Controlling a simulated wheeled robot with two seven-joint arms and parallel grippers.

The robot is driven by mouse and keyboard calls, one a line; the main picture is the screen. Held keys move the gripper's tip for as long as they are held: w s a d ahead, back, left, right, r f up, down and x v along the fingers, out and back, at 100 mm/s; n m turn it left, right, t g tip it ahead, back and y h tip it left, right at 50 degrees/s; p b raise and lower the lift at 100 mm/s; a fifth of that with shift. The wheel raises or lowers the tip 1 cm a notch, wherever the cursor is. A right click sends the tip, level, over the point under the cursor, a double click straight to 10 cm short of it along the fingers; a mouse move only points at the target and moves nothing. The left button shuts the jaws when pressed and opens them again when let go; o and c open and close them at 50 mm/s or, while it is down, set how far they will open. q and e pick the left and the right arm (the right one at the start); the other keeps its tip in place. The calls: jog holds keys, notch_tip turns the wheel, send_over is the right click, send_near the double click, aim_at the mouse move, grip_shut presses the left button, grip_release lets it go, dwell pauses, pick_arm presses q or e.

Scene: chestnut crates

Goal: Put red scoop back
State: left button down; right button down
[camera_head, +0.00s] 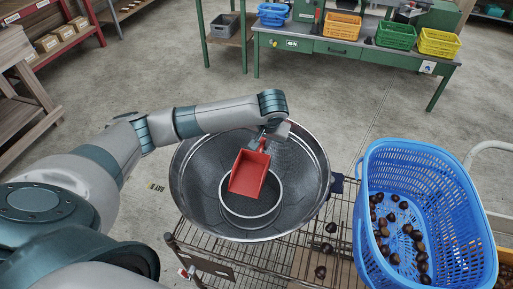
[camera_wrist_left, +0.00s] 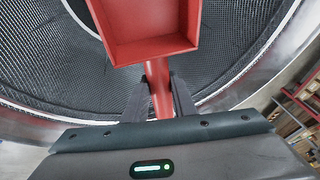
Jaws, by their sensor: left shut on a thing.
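The red scoop (camera_head: 249,173) is held over the round metal basin (camera_head: 185,170), its open box-shaped head over the inner ring. My left gripper (camera_head: 268,138) is shut on the scoop's handle. In the left wrist view the gripper's fingers (camera_wrist_left: 160,95) are on either side of the red handle, and the scoop's empty head (camera_wrist_left: 150,30) points away from the gripper. Dark mesh of the basin (camera_wrist_left: 50,75) lies below. I cannot tell how high the scoop is above the basin. My right gripper is not in view.
A blue crate (camera_head: 369,215) with several chestnuts stands right of the basin. Both are by a wire rack (camera_head: 290,255) with a few loose chestnuts. A green workbench (camera_head: 340,47) with small coloured baskets stands at the back. Open floor lies between.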

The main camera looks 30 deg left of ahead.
aim_at(257, 151)
pick_arm(q)
jog(key=shift+a+f, duration=0.4)
jog(key=shift+a, duration=0.25)
jog(key=shift+f, duration=0.2)
notch_tip(257, 151, down, 4)
jog(key=shift+s+r+p, duration=0.1)
jog(key=shift+r+p, duration=0.05)
jog(key=shift+p, duration=0.6)
